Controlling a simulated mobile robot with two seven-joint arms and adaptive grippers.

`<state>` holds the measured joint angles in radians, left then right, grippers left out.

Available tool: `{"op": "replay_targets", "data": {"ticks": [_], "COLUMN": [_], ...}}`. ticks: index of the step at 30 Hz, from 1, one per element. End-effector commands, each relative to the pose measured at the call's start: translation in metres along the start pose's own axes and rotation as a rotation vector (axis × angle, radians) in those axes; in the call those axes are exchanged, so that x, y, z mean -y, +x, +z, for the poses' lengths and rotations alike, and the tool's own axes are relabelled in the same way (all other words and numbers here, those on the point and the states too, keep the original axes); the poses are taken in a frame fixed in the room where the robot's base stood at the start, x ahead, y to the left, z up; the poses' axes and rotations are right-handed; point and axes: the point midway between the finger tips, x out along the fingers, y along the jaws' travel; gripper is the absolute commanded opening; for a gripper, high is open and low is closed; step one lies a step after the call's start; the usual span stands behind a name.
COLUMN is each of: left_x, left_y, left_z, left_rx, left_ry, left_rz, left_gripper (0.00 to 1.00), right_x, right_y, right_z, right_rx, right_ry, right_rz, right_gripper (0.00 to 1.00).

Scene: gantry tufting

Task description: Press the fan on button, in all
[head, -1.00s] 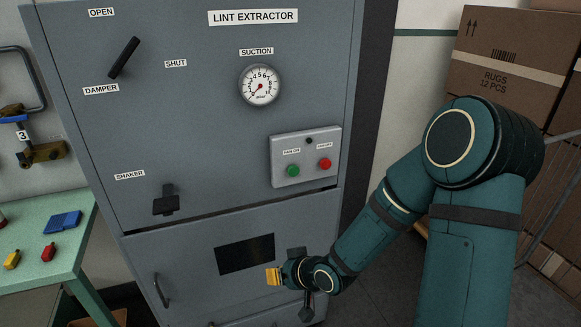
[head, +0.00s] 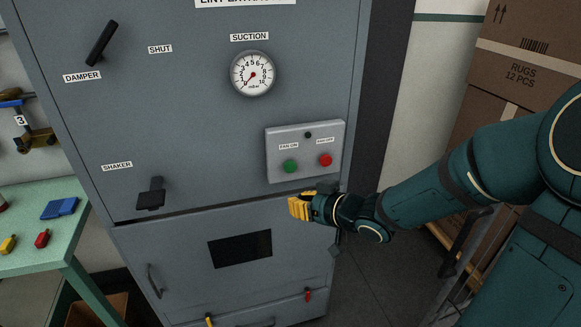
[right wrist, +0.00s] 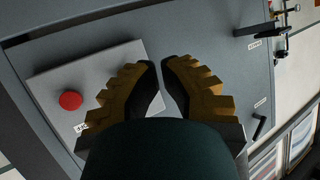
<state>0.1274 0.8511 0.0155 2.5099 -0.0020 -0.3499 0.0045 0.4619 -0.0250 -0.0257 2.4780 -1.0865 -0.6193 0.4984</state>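The green fan on button (head: 290,166) sits on the left of a raised grey control panel (head: 305,178) on the lint extractor. The red fan off button (head: 325,160) is to its right. My right gripper (head: 298,207) is just below the panel, under the green button and apart from it. Its yellow fingers are drawn together and empty, with a narrow gap at the tips in the right wrist view (right wrist: 160,66). That view shows the red button (right wrist: 70,100) left of the fingers; the green button is hidden there. My left gripper is out of view.
The extractor front (head: 200,120) carries a suction gauge (head: 253,74), a damper lever (head: 101,43) and a shaker handle (head: 151,194). A green table (head: 75,240) stands at left. Cardboard boxes (head: 535,75) are stacked at right.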

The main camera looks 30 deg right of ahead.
Motion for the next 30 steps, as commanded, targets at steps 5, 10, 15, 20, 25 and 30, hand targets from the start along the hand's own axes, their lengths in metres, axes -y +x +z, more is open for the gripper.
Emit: {"op": "replay_targets", "data": {"ticks": [5,10,15,20,25,30], "left_x": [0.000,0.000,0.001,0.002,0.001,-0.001], "left_y": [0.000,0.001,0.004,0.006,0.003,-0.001], "left_z": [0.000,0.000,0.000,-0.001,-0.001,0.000], "left_rx": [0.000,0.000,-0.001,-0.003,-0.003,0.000], "left_ry": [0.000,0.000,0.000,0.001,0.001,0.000], "left_rz": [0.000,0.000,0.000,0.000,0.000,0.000], "left_gripper": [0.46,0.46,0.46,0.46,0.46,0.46], "right_x": [0.000,-0.003,-0.010,-0.020,-0.028,-0.035], "right_y": [0.000,0.006,0.021,0.038,0.054,0.065], "right_z": [0.000,-0.002,-0.010,-0.019,-0.029,-0.036], "right_rx": [0.000,0.000,0.000,0.001,0.002,0.001], "right_ry": [0.000,0.000,-0.001,-0.001,0.002,0.001], "right_rz": [0.000,0.000,-0.001,-0.001,-0.001,0.000], "right_gripper": [0.00,0.00,0.00,0.00,0.00,0.00]}}
